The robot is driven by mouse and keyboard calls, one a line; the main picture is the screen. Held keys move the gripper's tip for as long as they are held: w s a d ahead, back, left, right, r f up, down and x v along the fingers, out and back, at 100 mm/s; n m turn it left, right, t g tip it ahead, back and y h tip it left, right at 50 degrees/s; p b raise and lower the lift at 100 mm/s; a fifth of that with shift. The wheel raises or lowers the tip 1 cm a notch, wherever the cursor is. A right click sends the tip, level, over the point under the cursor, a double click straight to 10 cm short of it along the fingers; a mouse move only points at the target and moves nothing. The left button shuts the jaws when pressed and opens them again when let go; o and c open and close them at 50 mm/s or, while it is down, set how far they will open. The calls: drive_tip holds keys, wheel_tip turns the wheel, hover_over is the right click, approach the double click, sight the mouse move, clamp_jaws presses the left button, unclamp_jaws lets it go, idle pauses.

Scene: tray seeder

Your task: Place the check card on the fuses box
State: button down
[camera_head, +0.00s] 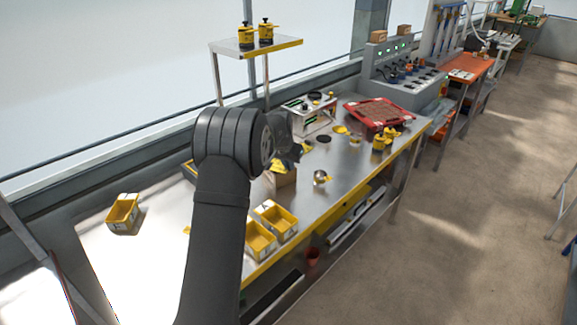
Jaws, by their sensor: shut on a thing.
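My gripper (294,152) is over the middle of the steel bench, beyond the dark arm. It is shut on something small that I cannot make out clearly. A small yellow piece (306,147) shows right by its tips. I cannot pick out the check card for certain. Two open yellow boxes with pale labels stand side by side at the bench's front edge, a nearer one (260,240) and a farther one (277,219). A third yellow box (123,212) stands apart at the left. The labels are too small to read, so I cannot tell which is the fuses box.
Farther back are a red tray (378,113), yellow canisters (380,142) and a white device (308,112). A raised shelf (280,45) stands behind.

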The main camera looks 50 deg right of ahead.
drive_tip(key=shift+f, duration=0.4)
drive_tip(key=shift+f, duration=0.15)
drive_tip(key=c, duration=1.5)
unclamp_jaws()
drive_tip(key=v, duration=1.2)
drive_tip(key=shift+r, duration=0.2)
drive_tip(key=shift+f, duration=0.1)
